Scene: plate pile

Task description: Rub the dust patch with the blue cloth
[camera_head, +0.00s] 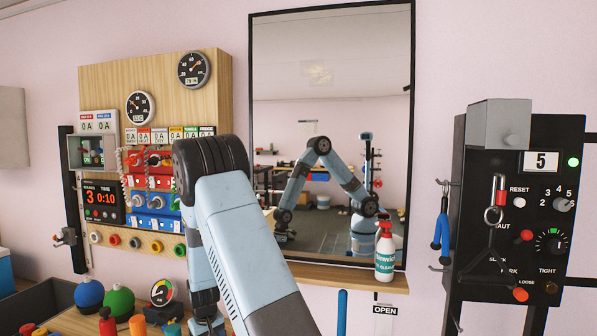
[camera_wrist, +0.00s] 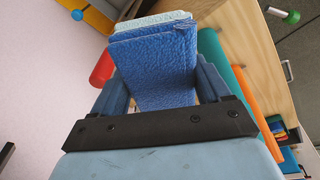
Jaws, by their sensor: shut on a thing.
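The blue cloth (camera_wrist: 152,70) is a thick folded pad with a paler blue layer at its far end, seen in the wrist view. My gripper (camera_wrist: 162,88) is shut on it, one finger on each side. A faint beige smudge (camera_head: 318,73) on the upper part of the tall mirror (camera_head: 340,40) looks like the dust patch. In the head view my arm bends down in front of the wall, left of the mirror. My gripper and the cloth cannot be made out there, and they are apart from the smudge.
A spray bottle (camera_head: 384,252) stands on the wooden ledge (camera_head: 335,274) under the mirror. A wooden gauge panel (camera_head: 155,82) is at left and a black control panel (camera_head: 535,210) at right. Coloured round objects (camera_head: 118,300) sit low at left. Red, green and orange cylinders lie near my gripper.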

